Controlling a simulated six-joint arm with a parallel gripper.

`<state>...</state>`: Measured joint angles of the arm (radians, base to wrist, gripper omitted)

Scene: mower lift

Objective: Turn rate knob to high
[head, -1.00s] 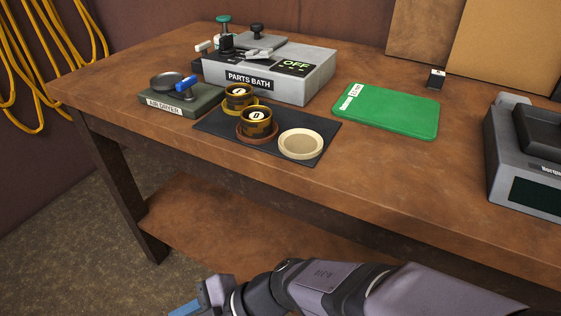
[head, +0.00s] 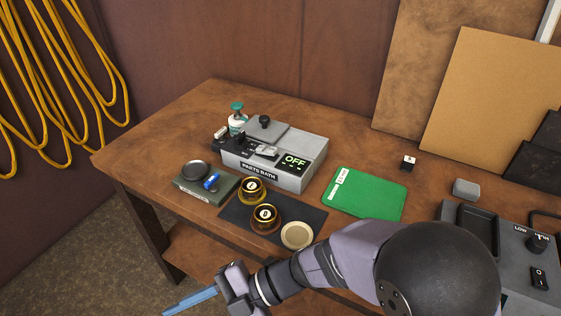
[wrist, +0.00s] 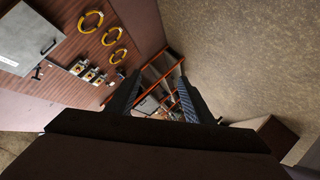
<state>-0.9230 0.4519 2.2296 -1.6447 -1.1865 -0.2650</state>
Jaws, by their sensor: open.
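A black knob (head: 537,242) stands on the grey machine (head: 514,262) at the right edge of the head view. LOW is printed at its upper left, and a second label at its upper right is hard to read. I cannot tell its exact setting. My gripper (head: 190,300) is low at the bottom left of the head view, in front of the bench and far from the knob. In the wrist view my gripper (wrist: 160,78) is open and empty, its two fingers apart. The knob is not seen there.
My arm crosses in front of the bench (head: 330,150).

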